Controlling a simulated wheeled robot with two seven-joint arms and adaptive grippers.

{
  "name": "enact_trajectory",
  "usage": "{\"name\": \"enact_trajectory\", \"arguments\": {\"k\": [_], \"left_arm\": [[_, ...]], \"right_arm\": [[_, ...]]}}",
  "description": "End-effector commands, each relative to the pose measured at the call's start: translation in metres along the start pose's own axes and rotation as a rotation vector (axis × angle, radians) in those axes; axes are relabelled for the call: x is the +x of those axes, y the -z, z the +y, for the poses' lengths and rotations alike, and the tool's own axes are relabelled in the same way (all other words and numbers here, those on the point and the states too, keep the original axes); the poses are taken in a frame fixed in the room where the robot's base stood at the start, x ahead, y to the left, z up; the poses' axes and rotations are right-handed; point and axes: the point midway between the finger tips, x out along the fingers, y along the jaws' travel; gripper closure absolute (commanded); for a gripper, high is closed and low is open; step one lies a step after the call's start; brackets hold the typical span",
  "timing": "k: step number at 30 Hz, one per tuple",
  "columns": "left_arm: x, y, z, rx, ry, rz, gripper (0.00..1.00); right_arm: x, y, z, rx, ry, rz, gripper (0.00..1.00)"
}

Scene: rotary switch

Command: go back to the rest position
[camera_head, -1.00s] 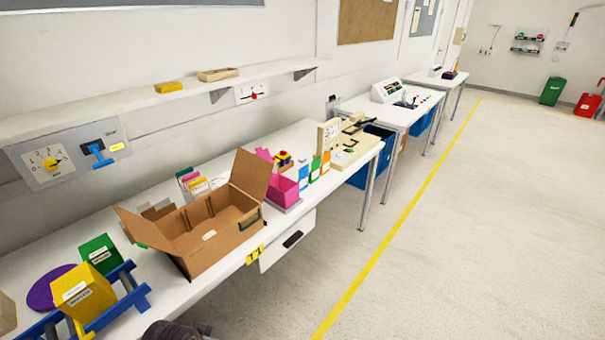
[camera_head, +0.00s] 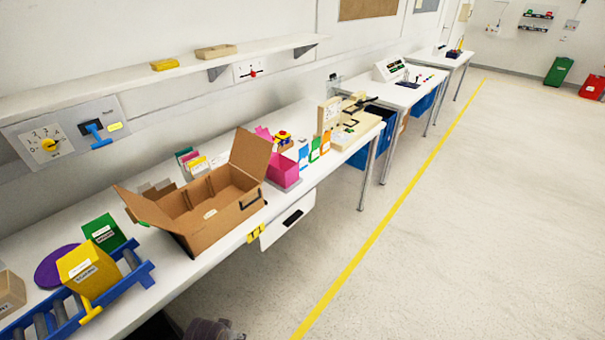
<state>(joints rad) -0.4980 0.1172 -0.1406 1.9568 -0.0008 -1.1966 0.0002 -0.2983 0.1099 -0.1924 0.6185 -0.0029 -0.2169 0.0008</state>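The rotary switch is a grey panel (camera_head: 22,136) on the wall at the left, with printed numbers and a yellow knob (camera_head: 49,145). Beside the knob, on the same wall unit, is a blue lever (camera_head: 96,134). The knob's exact setting is too small to read. Neither gripper shows in the head view. A dark rounded part at the bottom edge seems to be one of my arm links. Nothing is seen touching the knob or lever.
A long white table (camera_head: 150,305) holds an open cardboard box (camera_head: 205,240), a blue roller rack (camera_head: 137,275), a yellow box (camera_head: 88,268) and a green box (camera_head: 103,232). A shelf (camera_head: 130,80) runs above. The floor at right (camera_head: 480,220) is clear.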

Motion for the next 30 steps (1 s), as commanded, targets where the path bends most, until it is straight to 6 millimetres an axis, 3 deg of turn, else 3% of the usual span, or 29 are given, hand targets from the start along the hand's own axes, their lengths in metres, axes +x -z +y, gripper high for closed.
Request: {"name": "enact_trajectory", "arguments": {"k": [15,30], "left_arm": [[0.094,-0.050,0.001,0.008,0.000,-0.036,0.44],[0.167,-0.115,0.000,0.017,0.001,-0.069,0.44]], "right_arm": [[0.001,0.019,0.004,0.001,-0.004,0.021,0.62],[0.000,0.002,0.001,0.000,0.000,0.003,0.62]]}}
